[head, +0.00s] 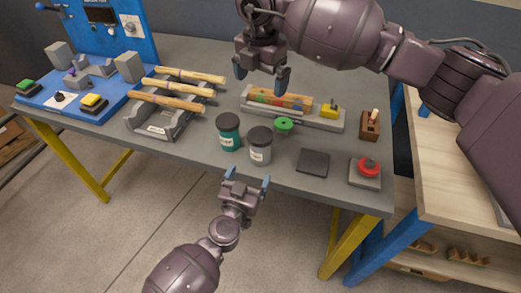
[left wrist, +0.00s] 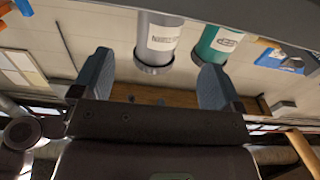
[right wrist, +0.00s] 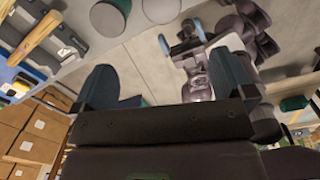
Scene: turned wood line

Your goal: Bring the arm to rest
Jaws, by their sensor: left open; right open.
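My left gripper (head: 247,182) is open and empty in front of the table's front edge, below the grey jar (head: 260,147) and the teal jar (head: 228,132). Its two fingers stand apart in the left wrist view (left wrist: 155,85), with the grey jar (left wrist: 158,40) and teal jar (left wrist: 220,45) beyond them. My right gripper (head: 261,82) is open and empty above the back of the table, fingers pointing down, beside the tray with wooden pieces. Its spread fingers show in the right wrist view (right wrist: 165,92), with my left arm beyond.
On the grey table (head: 195,160) are a rack of turned wooden handles (head: 168,118), a blue fixture (head: 75,85), a wood-piece tray (head: 290,115), a green knob (head: 284,125), a dark pad (head: 314,163) and a red button (head: 368,164). A wooden shelf bench (head: 450,170) stands right.

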